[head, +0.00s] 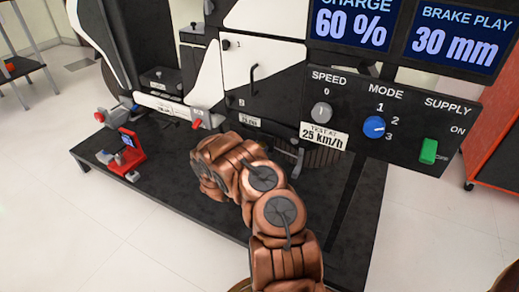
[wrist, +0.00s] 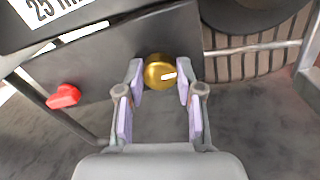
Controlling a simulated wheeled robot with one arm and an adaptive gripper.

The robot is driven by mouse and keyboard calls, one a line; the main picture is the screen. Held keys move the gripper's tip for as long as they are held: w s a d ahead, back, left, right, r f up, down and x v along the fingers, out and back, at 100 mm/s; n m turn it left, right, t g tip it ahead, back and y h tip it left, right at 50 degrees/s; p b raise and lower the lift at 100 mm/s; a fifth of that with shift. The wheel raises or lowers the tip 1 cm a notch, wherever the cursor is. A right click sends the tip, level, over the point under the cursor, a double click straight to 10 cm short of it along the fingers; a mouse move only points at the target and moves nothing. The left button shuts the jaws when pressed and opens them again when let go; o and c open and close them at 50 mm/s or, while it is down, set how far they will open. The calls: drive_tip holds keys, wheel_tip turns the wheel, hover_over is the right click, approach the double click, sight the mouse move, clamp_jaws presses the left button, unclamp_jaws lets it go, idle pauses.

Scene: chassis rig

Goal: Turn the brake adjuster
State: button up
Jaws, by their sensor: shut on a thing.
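The brake adjuster looks like a round brass knob (wrist: 158,71) with a white mark on its face. It sits on a dark panel in the wrist view. My gripper (wrist: 160,80) has its two lilac-padded fingers on either side of the knob, shut on it. In the head view my copper-coloured arm reaches low toward the rig, and the gripper and the knob are hidden behind it. The brake play screen (head: 457,38) reads 30 mm.
A red lever (wrist: 64,96) is left of the knob, and a tyre (wrist: 255,55) is at the right. The control panel (head: 345,115) carries a speed knob (head: 321,112), a blue mode knob (head: 374,127) and a green supply switch (head: 428,150). A red device (head: 128,150) stands on the dark platform.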

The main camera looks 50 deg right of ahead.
drive_tip(key=m+b, duration=0.1)
drive_tip(key=m, duration=0.4)
drive_tip(key=shift+m, duration=0.3)
idle(0.5)
drive_tip(key=o, duration=1.2)
drive_tip(key=shift+s, duration=0.1)
drive_tip(key=shift+c, duration=0.2)
drive_tip(key=v, duration=1.2)
